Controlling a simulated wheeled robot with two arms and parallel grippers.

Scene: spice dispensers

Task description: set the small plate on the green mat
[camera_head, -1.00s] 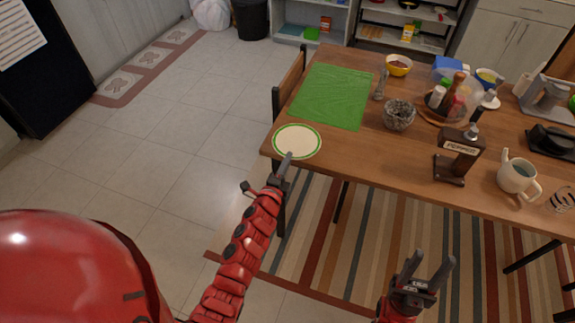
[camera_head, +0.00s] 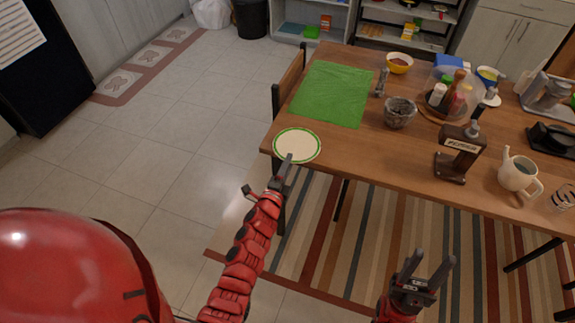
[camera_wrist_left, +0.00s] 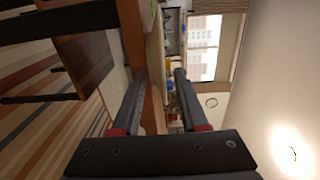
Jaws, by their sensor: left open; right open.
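The small plate (camera_head: 305,146), cream with a green rim, lies flat on the near-left corner of the wooden table. The green mat (camera_head: 331,94) lies flat behind it, with a narrow strip of bare wood between them. My left gripper (camera_head: 287,160) is open at the plate's near rim, and its tip overlaps the rim in the head view. I cannot tell whether it touches. In the left wrist view its two fingers (camera_wrist_left: 160,90) are apart, with the table edge behind them; I cannot make out the plate there. My right gripper (camera_head: 428,266) is open and empty, in front of the table.
A chair (camera_head: 290,80) stands at the left edge. The mat is clear.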

